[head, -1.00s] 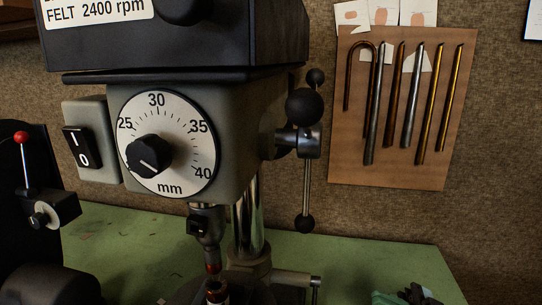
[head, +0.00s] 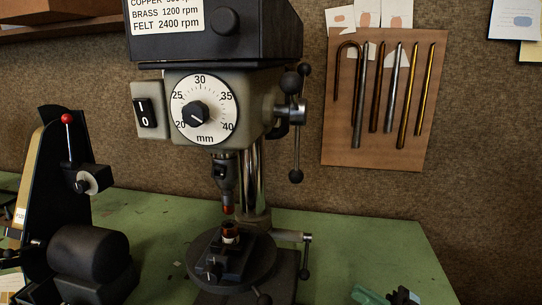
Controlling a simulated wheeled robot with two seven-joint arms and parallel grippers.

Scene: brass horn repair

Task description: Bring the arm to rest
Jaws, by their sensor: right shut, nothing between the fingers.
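My right gripper (head: 402,296) shows only as a small dark shape at the bottom edge of the head view, right of centre. It is shut and empty, low by the right part of the green bench (head: 330,240) and apart from the drill press. A pale teal shape (head: 368,296) lies beside it; I cannot tell what it is. Most of my right arm is out of the frame. My left gripper is not in view.
A black machine (head: 92,255) with a red-knobbed lever stands left. A rod board (head: 385,100) hangs behind. Bench right of the press looks clear.

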